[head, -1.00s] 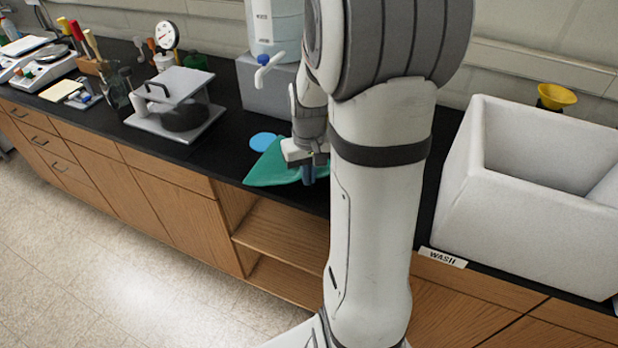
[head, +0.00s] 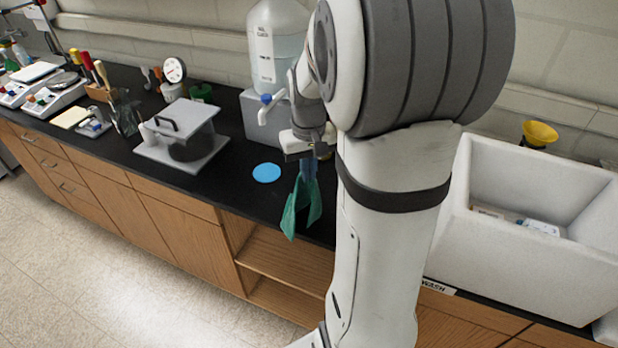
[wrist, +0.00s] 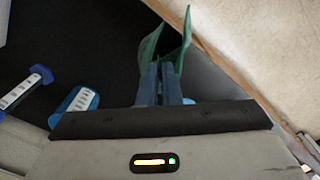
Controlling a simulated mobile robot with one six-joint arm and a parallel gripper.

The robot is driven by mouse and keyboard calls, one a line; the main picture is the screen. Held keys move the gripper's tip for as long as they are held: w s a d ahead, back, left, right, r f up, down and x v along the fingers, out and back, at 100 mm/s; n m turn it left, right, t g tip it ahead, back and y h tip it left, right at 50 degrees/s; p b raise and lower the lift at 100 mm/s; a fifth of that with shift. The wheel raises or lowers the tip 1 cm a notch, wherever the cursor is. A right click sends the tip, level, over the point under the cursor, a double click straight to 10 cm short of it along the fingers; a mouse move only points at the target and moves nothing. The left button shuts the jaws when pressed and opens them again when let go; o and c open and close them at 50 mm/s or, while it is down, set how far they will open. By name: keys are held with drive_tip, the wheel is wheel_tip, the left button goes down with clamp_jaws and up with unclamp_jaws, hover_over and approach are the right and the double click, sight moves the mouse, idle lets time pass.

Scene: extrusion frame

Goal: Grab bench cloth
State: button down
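The green bench cloth (head: 302,212) hangs in folds from my gripper (head: 308,172), its lower end by the bench's front edge. In the wrist view the cloth (wrist: 168,45) stands out beyond the fingertips of my gripper (wrist: 162,72), pinched between the two fingers. My gripper is shut on it. The arm hides the bench to the right of the cloth.
A blue disc (head: 267,172) lies on the black bench left of the gripper. A large jug with a tap (head: 275,50) stands behind on a grey block (head: 262,118). A grey stand (head: 182,135) is farther left. A white basin (head: 455,225) is at right.

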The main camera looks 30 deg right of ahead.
wheel_tip(320, 180, up, 18)
drive_tip(key=shift+r, duration=0.2)
idle(0.4)
